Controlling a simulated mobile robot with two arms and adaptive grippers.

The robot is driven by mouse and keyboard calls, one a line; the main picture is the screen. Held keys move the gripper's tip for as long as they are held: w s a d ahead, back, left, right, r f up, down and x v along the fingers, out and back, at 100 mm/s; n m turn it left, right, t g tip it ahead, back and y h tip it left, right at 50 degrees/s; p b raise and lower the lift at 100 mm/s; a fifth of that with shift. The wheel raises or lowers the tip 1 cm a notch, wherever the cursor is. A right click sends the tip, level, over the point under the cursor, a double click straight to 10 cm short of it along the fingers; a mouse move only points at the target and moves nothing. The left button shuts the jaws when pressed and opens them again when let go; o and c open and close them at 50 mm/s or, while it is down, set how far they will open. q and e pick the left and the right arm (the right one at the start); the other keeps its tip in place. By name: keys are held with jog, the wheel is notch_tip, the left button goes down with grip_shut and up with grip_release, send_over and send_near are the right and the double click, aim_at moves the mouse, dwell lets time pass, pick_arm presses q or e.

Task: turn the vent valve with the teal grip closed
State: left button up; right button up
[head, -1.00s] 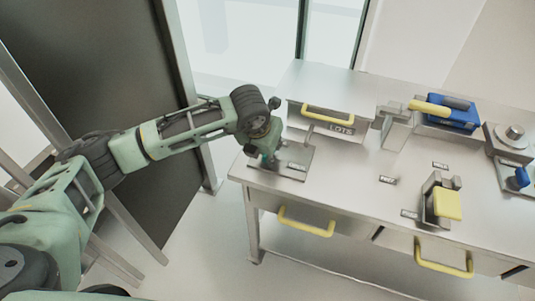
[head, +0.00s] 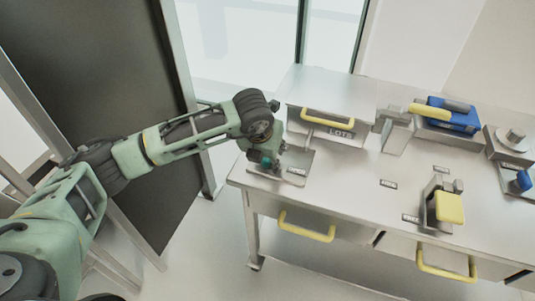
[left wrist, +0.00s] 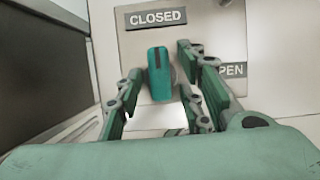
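The teal grip (left wrist: 159,80) of the vent valve shows in the left wrist view, with a dark line at its upper end. It points up the picture, toward the CLOSED label (left wrist: 157,18). The OPEN label (left wrist: 234,70) is to the right, partly covered by a finger. My left gripper (left wrist: 160,88) is open, one finger on each side of the grip, with a gap visible on both sides. In the head view my left gripper (head: 268,158) is low over the valve's plate (head: 296,168) and hides most of the valve. My right gripper is in neither view.
The valve's plate lies at the left end of a metal table (head: 345,185). A box with a yellow handle (head: 327,118) stands close behind it. A yellow-gripped fixture (head: 449,207) and blue parts (head: 455,118) are farther right. A dark panel (head: 90,80) stands behind my left arm.

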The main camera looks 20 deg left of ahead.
pick_arm(q)
jog(key=v, duration=1.2)
dwell(0.4)
